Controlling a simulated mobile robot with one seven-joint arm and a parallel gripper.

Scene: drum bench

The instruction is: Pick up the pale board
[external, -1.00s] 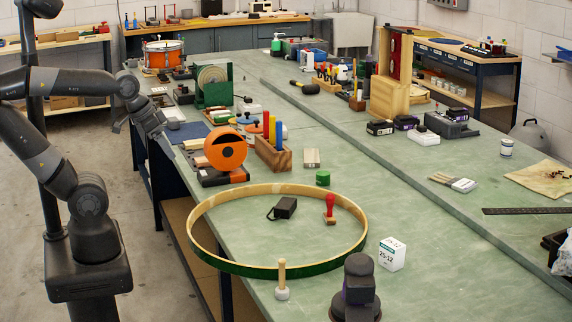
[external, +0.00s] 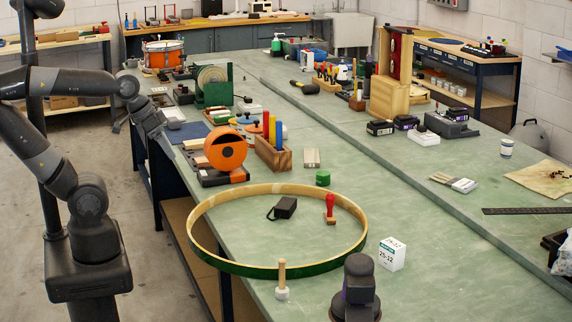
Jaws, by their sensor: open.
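My gripper (external: 170,150) is at the left edge of the bench, pointing down and to the right, well left of the board. It is open and small in this view. I see nothing in it, and the gap between its fingers is hard to make out.
An orange tape dispenser (external: 226,148) and a peg block (external: 272,157) stand between my gripper and the board.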

